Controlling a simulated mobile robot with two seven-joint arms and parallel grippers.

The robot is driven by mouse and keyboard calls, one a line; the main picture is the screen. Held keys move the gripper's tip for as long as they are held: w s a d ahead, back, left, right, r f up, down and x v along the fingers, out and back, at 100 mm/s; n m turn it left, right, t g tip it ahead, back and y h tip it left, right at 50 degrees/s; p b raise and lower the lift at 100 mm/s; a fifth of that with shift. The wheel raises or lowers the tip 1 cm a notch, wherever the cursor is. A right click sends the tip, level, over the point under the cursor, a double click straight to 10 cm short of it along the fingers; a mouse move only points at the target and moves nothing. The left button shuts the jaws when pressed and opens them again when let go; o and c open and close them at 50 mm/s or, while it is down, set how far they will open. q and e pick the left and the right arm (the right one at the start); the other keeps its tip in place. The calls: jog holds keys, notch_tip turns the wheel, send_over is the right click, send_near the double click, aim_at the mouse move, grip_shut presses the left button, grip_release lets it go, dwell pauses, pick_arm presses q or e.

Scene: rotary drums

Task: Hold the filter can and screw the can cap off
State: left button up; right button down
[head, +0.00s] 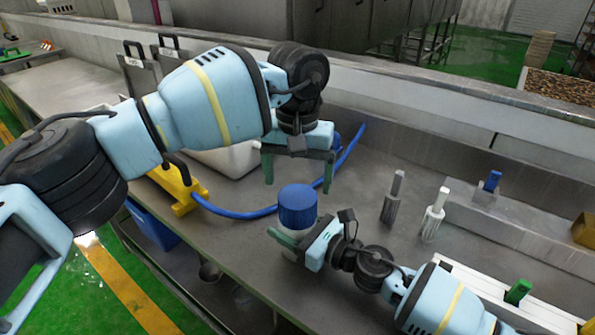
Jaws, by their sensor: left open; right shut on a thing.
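The filter can (289,256) is a white body standing upright on the metal counter, mostly hidden behind my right gripper. The blue can cap (298,205) sits on top of it. My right gripper (281,246) is shut on the filter can from the right, below the cap. My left gripper (298,186) points down above and behind the cap, its two green fingers spread wide and empty. I cannot tell the exact gap between its fingertips and the cap.
A blue hose (235,213) runs behind the can from a yellow device (180,188). A white bin (225,160) is partly hidden by my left arm. Grey (392,200) and white (434,215) bottle-like items stand to the right. The metal counter (230,240) has a front edge close to the can.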

aim_at(298, 196)
pick_arm(q)
notch_tip(298, 196, down, 7)
jog(key=shift+f, duration=0.2)
dwell(0.4)
